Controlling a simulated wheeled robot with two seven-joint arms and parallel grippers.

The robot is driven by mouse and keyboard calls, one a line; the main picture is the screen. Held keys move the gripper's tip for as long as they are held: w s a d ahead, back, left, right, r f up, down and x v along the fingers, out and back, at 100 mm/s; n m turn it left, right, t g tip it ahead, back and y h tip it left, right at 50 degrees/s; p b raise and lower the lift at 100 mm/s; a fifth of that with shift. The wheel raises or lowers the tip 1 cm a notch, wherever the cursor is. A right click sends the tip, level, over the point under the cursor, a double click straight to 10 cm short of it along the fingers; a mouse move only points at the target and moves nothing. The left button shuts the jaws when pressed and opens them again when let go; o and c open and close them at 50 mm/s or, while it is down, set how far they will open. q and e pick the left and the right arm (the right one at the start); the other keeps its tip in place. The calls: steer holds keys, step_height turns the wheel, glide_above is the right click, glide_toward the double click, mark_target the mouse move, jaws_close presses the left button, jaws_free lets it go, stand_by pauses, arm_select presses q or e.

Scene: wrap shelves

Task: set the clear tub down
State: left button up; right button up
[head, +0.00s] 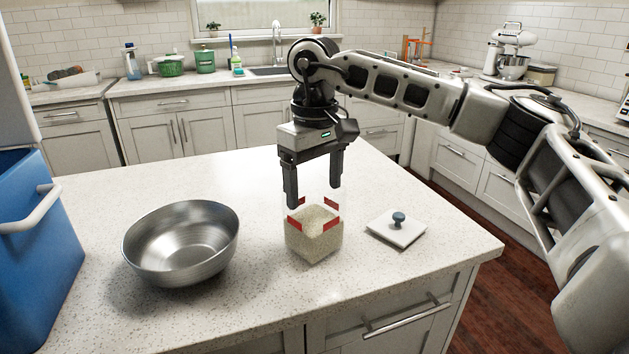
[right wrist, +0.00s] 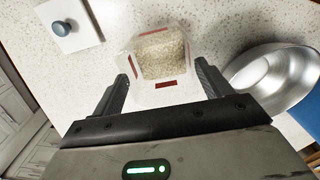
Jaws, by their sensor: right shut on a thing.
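The clear tub (head: 315,240) holds pale grain and has red marks around its sides. It is over the island counter, between the metal bowl and the white lid. My right gripper (head: 313,196) points down from above, shut on the upper part of the tub. In the right wrist view the tub (right wrist: 162,55) shows between the two fingers. Its base looks at or very close to the counter top; I cannot tell whether it touches. My left gripper is not in view.
A metal bowl (head: 182,243) stands left of the tub. A white square lid with a blue knob (head: 397,228) lies to its right. A blue bin (head: 38,240) is at the far left. The counter (head: 230,170) behind the tub is clear.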

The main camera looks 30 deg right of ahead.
steer(key=o, duration=1.8)
steer(key=shift+c, duration=0.2)
arm_select(q)
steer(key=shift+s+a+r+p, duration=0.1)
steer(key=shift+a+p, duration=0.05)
steer(key=shift+p, duration=0.55)
arm_select(e)
step_height(320, 180, up, 12)
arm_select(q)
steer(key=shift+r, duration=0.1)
arm_select(e)
steer(key=shift+s, duration=0.1)
